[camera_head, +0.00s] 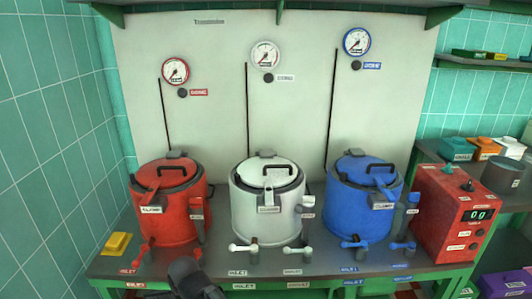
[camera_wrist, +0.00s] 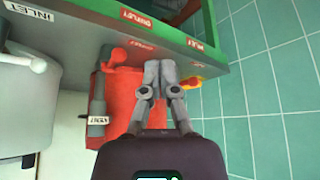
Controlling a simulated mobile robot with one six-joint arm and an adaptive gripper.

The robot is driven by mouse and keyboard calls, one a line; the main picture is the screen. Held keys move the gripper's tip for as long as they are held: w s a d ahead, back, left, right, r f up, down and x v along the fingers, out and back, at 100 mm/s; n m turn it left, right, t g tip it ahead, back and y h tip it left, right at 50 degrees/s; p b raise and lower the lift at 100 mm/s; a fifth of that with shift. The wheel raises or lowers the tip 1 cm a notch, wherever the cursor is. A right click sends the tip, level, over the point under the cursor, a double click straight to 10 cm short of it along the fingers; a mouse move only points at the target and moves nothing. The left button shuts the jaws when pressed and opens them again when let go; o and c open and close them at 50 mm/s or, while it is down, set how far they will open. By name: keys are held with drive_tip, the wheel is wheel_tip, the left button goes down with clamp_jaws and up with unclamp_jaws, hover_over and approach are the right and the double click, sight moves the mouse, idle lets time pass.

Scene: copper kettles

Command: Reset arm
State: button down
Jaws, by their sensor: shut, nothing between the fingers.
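My gripper (camera_wrist: 160,66) is shut and empty in the wrist view. Its fingertips are together, in front of the red kettle (camera_wrist: 118,95) in that view. A red tap handle (camera_wrist: 117,58) is just left of the fingertips, and I cannot tell whether they touch. In the head view, a dark part of my arm shows at the bottom edge, below the red kettle (camera_head: 168,215). The fingertips cannot be made out there.
A white kettle (camera_head: 265,217) and a blue kettle (camera_head: 350,222) stand right of the red one on the bench. A red control box (camera_head: 448,225) stands further right. A yellow block (camera_head: 117,244) is at the left. Taps line the bench front. A tiled wall (camera_head: 40,150) bounds the left.

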drive_tip(key=w+d+f+m+g+h, duration=0.1)
drive_tip(key=w+d+m, duration=0.15)
drive_tip(key=d, duration=0.85)
drive_tip(key=w+d+f+m+g+h, duration=0.1)
drive_tip(key=w+d+m+h, duration=0.15)
drive_tip(key=d, duration=0.95)
drive_tip(key=s+d+m+g, duration=0.2)
drive_tip(key=s+d+m, duration=0.1)
drive_tip(key=d, duration=1.6)
wheel_tip(320, 180, up, 19)
drive_tip(key=p, duration=1.9)
drive_tip(key=shift+s+d+f, duration=0.15)
drive_tip(key=shift+d, duration=0.1)
